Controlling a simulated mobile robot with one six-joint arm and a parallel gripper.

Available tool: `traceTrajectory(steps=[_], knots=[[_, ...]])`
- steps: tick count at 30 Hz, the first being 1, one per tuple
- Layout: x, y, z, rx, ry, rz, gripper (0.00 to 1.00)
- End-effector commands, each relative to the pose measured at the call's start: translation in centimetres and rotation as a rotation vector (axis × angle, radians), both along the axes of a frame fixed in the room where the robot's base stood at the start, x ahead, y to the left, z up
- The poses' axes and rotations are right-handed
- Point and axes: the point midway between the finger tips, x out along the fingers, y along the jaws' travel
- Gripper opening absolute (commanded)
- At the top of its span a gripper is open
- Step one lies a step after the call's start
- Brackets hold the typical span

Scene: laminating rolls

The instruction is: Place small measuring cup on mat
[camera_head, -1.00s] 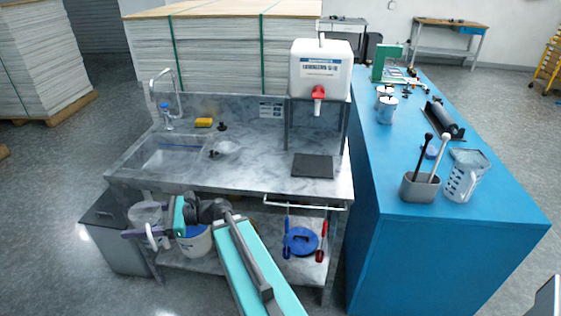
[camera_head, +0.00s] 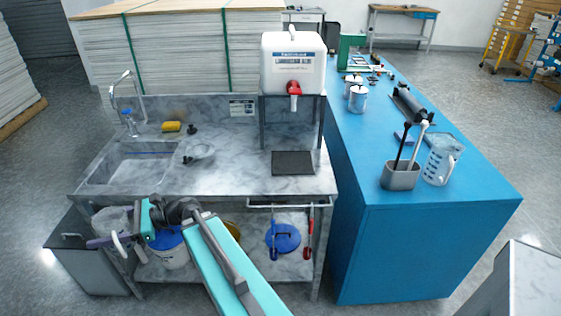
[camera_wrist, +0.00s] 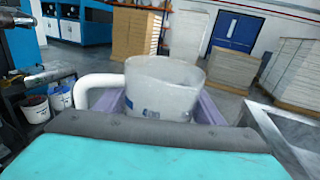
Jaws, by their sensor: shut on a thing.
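The small measuring cup (camera_wrist: 165,85) is translucent with blue markings and a white handle on its left in the wrist view. My gripper (camera_head: 115,240) is shut on it, with purple fingers beside the cup. In the head view the cup (camera_head: 108,219) looks roughly upright at the lower left, in front of the sink counter and apart from the mat; my gripper partly hides it.
The white dispenser (camera_head: 293,65) with a red tap stands on a frame above the mat. A larger measuring jug (camera_head: 438,165) and a grey holder (camera_head: 400,177) stand on the blue table (camera_head: 400,235).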

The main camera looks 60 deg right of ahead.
Motion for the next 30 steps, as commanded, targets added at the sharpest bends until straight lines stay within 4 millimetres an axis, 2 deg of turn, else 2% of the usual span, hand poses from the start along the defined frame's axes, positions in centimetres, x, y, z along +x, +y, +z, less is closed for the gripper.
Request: traceTrajectory(steps=[8, 14, 20, 30], knots=[[0.0, 0.5, 0.1, 0.001, -0.001, 0.004, 0.39], [0.2, -2.0, 0.5, 0.003, -0.003, -0.05, 0.39], [0.3, -7.6, 1.1, 0.007, -0.011, -0.169, 0.39], [-1.3, -19.0, 2.0, 0.009, -0.02, -0.411, 0.39]])
